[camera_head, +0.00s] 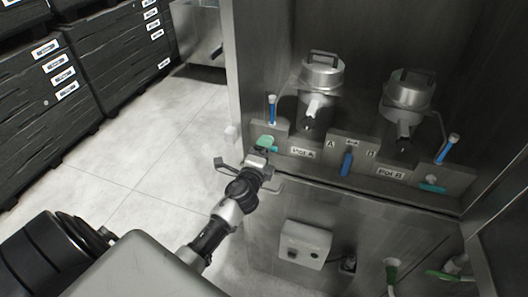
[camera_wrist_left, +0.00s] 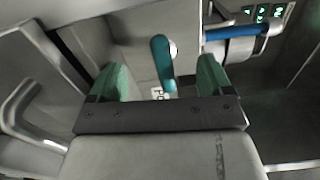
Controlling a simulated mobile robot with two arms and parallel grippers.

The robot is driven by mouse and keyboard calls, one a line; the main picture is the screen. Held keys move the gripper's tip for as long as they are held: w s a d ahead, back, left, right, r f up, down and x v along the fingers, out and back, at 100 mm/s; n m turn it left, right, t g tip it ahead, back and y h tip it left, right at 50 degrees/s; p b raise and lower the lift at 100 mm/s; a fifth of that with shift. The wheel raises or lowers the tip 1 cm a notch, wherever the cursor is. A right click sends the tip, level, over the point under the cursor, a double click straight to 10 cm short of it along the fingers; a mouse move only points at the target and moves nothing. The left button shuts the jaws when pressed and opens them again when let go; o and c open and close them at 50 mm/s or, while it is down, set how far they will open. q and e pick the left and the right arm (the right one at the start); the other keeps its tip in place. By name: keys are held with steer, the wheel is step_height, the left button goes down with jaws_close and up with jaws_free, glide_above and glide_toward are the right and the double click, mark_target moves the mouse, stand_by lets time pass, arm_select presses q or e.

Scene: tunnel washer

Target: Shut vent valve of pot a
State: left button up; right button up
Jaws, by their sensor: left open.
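Pot A (camera_head: 322,75) is a metal canister with a handled lid, standing on the left of the steel cabinet shelf above a "POT A" label (camera_head: 303,152). A teal valve lever (camera_head: 266,142) is left of that label; I take it as pot A's vent valve. My left gripper (camera_head: 258,160) is open just in front of and below this lever. In the left wrist view the teal lever (camera_wrist_left: 162,60) shows between the two green-padded fingers, with visible gaps on both sides. My right gripper is not in view.
A blue upright tube (camera_head: 272,108) stands just behind the lever. Pot B (camera_head: 409,95) has its own teal lever (camera_head: 432,187) at right. A blue lever (camera_head: 346,163) hangs between the labels. A grey box (camera_head: 304,244) is below. Floor at left is clear.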

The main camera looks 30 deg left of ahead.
arm_select(q)
steer(key=shift+s+r, duration=0.2)
steer(key=shift+r, duration=0.05)
steer(key=shift+d, duration=0.1)
steer(key=v, duration=0.8)
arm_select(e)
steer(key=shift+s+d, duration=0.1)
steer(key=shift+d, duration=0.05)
arm_select(q)
steer(key=shift+f, duration=0.1)
stand_by(0.4)
